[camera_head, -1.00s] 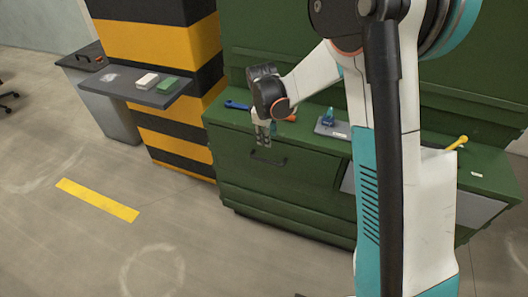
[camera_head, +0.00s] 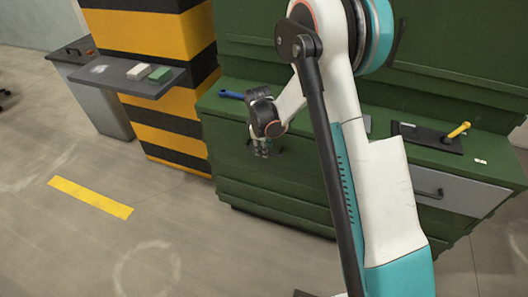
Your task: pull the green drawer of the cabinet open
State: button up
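The green cabinet (camera_head: 270,200) stands against the back wall. Its green drawer front (camera_head: 225,145) is on the left side and looks flush with the cabinet, so it appears shut. My gripper (camera_head: 262,152) points down in front of this drawer front, at the place of its dark handle. The gripper hides most of the handle, and I cannot tell whether the fingers touch it. The fingertips are too small and dark to show whether they are open or shut.
A grey drawer (camera_head: 445,190) with a dark handle is on the cabinet's right. A blue tool (camera_head: 232,94) and a yellow-handled tool (camera_head: 457,131) lie on top. A striped pillar (camera_head: 150,40) and a grey shelf (camera_head: 128,82) stand left. The floor in front is clear.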

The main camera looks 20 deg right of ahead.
jog(key=shift+w+d+f, duration=0.1)
jog(key=shift+f, duration=0.6)
grip_shut()
